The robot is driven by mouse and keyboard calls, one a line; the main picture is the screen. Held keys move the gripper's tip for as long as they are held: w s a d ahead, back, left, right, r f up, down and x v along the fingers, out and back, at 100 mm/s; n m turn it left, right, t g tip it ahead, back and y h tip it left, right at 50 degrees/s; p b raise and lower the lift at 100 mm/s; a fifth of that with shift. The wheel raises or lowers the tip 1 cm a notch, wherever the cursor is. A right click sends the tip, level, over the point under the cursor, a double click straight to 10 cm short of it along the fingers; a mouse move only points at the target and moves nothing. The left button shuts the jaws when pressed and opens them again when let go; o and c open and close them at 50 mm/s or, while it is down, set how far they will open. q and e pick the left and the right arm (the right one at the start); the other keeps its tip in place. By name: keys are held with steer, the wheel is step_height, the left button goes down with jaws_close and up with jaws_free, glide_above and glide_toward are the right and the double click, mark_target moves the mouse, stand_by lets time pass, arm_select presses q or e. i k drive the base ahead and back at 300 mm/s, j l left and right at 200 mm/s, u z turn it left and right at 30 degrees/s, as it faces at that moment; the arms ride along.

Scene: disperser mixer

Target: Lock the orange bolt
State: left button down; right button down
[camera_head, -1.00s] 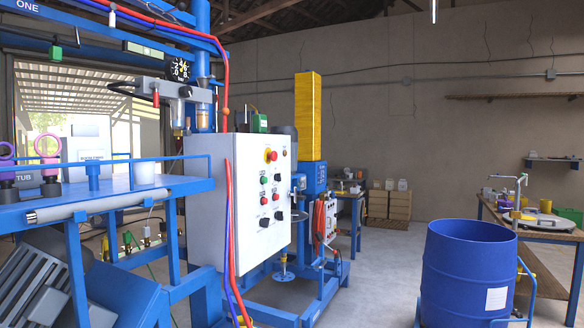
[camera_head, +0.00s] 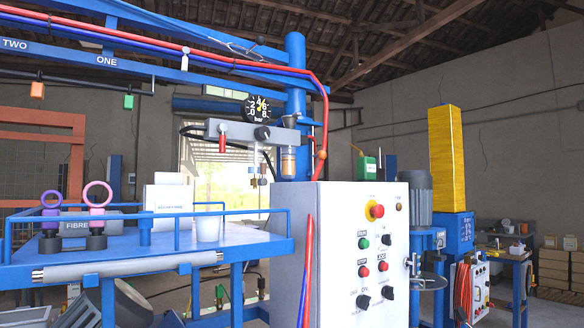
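I cannot make out a clear orange bolt in the head view. A small orange block (camera_head: 37,90) hangs under the blue beam marked TWO at the upper left. A small orange-brown knob (camera_head: 322,154) shows beside the red hose; I cannot tell whether either is the bolt. The disperser mixer stands at the right, with a tall yellow bellows (camera_head: 447,158), a grey motor (camera_head: 418,192) and a blue housing (camera_head: 456,233). Its lower part is out of frame or hidden by the control cabinet. Neither of my grippers is in view.
The white control cabinet (camera_head: 335,255) with buttons and a red stop knob stands in front of the mixer. A blue bench (camera_head: 255,241) with a rail, rings and a white cup (camera_head: 208,228) fills the left. A table (camera_head: 500,258) and wooden crates (camera_head: 557,268) stand at the far right.

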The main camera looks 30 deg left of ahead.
mark_target(322, 155)
steer(key=i+l+u, duration=0.15)
steer(key=u, duration=0.2)
steer(key=i+l+u, duration=0.2)
steer(key=u, duration=0.15)
steer(key=i+l+u, duration=0.1)
steer(key=u, duration=0.25)
steer(key=i+l+u, duration=0.1)
steer(key=l+u, duration=0.2)
steer(key=i+l+u, duration=0.1)
steer(key=l+u, duration=0.2)
steer(key=l, duration=0.2)
steer(key=l+u, duration=0.35)
steer(key=i+l, duration=0.05)
